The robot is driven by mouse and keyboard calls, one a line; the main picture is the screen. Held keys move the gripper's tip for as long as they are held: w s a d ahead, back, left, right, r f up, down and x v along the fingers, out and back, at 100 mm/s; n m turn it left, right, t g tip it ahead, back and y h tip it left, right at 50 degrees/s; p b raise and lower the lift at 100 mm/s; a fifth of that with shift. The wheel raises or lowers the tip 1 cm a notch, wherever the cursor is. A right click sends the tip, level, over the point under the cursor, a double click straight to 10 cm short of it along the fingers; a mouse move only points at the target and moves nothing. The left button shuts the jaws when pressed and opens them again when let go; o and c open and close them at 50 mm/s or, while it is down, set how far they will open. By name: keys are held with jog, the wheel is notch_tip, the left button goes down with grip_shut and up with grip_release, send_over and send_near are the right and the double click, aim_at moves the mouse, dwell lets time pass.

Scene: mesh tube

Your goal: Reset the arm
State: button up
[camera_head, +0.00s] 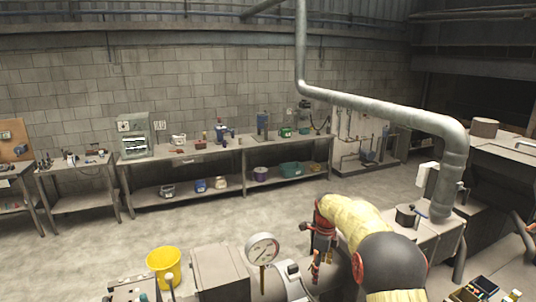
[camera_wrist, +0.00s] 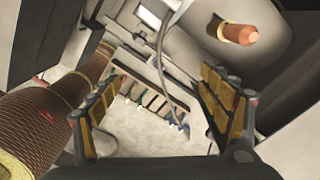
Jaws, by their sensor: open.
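My arm, in a yellow padded sleeve with a dark rounded joint, reaches in from the lower right of the head view and bends down near the bottom centre. My gripper (camera_wrist: 162,78) shows in the wrist view with its two yellow-padded fingers spread wide. Nothing is held between them.
A brown mesh tube (camera_wrist: 40,118) lies left of the fingers; a copper-coloured cylinder (camera_wrist: 238,34) is at upper right. A pressure gauge (camera_head: 262,250), yellow bucket (camera_head: 164,270) and large bent pipe (camera_head: 385,107) stand nearby. Workbenches (camera_head: 185,155) line the wall beyond open floor.

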jog(key=s+n+t+b, duration=0.1)
jog(key=s+n+b, duration=0.9)
jog(key=s+n, duration=1.3)
jog(key=s+f+t+b, duration=0.2)
jog(key=s+f+b, duration=0.2)
jog(key=s+b, duration=0.4)
jog(key=s+f+t+b, duration=0.2)
jog(key=s+f+b, duration=0.2)
jog(key=s+b, duration=0.4)
jog(key=s, duration=0.6)
jog(key=shift+s+n+t+b, duration=0.3)
jog(key=shift+s+n+b, duration=0.05)
jog(key=shift+s+n, duration=0.05)
jog(key=shift+c, duration=0.4)
